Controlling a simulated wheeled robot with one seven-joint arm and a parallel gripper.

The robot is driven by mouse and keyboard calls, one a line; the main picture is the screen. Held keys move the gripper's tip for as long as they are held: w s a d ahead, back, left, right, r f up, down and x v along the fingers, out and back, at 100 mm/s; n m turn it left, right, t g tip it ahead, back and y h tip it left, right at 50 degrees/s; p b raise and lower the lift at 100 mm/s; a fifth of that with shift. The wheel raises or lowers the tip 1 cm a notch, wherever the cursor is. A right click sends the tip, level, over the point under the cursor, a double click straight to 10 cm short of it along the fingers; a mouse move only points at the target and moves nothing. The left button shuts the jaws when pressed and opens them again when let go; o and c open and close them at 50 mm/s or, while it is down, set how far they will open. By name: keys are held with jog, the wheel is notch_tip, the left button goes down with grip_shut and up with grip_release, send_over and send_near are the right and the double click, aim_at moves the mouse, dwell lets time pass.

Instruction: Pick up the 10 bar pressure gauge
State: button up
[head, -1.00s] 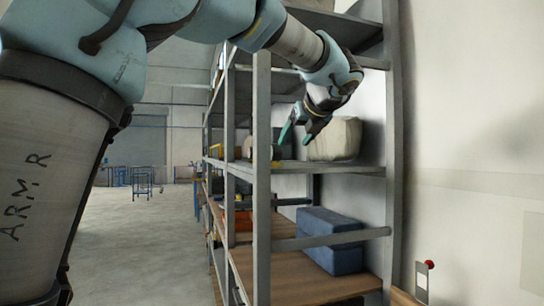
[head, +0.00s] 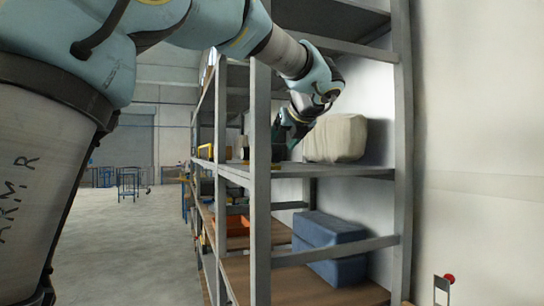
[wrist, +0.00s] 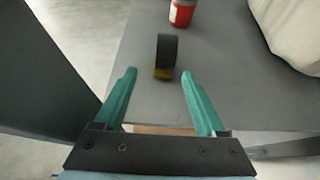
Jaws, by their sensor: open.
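A small dark, round-edged object with a brass-yellow lower part, which looks like the pressure gauge (wrist: 167,53), stands on the grey shelf. No dial or marking can be read from this angle. My gripper (wrist: 159,75) is open and empty, its two green fingers pointing at the shelf. In the wrist view the gauge lies just beyond the fingertips, between their lines, a little right of centre. In the head view my gripper (head: 290,132) is over the middle shelf beside a post, and its fingertips are partly hidden.
A red can (wrist: 182,12) stands behind the gauge. A pale, bulky sack-like bundle (head: 336,138) sits right of my gripper. A grey rack post (head: 260,180) stands close on the left. A blue box (head: 329,247) lies on the shelf below.

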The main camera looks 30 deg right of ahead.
aim_at(275, 153)
jog(key=x, duration=0.4)
jog(key=shift+p, duration=0.3)
jog(key=shift+d+p+x, duration=0.2)
jog(key=shift+p+x, duration=0.3)
jog(key=shift+x, duration=0.8)
jog(key=shift+d+p+x, duration=0.25)
jog(key=shift+p+x, duration=0.25)
jog(key=shift+x, duration=0.8)
grip_shut()
